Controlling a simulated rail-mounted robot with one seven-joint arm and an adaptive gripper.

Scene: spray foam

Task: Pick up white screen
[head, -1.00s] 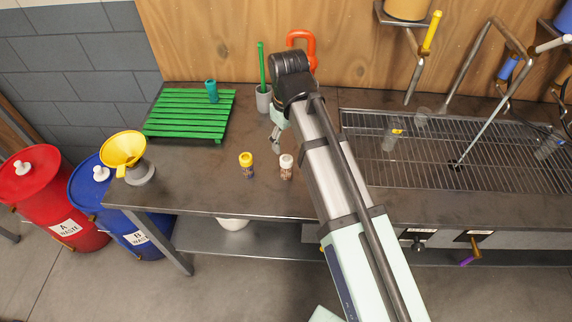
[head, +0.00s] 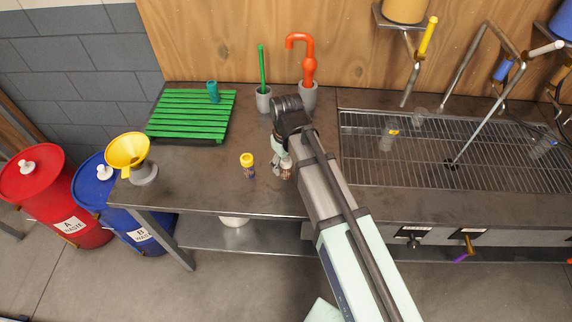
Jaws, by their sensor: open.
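I cannot make out anything that is plainly a screen. A small jar (head: 287,173) with a pale label and a white lid stands on the dark bench, partly hidden by my arm and gripper. My gripper (head: 281,163) is open and low over the bench, right at this jar. Whether its fingers are around the jar or only beside it, I cannot tell. A similar jar with a yellow lid (head: 247,164) stands just to the left, apart from the gripper.
A green slatted rack (head: 185,117) with a teal cup (head: 212,91) lies at the back left. Grey holders with a green stick (head: 262,70) and an orange hooked handle (head: 308,62) stand behind. A yellow funnel (head: 126,149) is at the left edge. A sink grate (head: 450,160) lies right.

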